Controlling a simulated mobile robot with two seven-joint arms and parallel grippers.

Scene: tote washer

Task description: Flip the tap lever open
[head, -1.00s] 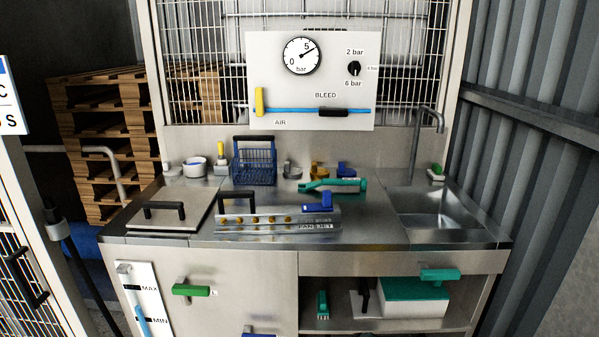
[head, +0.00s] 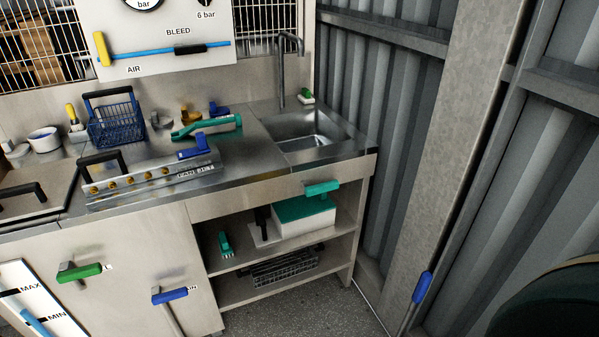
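A bent metal tap spout (head: 290,65) rises behind the sink basin (head: 315,135) at the right end of the steel counter. A teal lever handle (head: 322,188) sticks out sideways on the counter's front edge below the sink. A green lever (head: 80,272) and a blue lever (head: 170,295) are on the cabinet front. Another blue handle (head: 422,287) stands low at the right wall. I cannot tell from labels which one is the tap lever. Neither of my grippers shows.
A blue wire basket (head: 116,122), a nozzle bar (head: 150,178) and a teal tool (head: 208,126) lie on the counter. A teal-topped white box (head: 304,216) is on the shelf below. Bare floor (head: 295,315) shows in front. A dark rounded shape fills the lower right corner.

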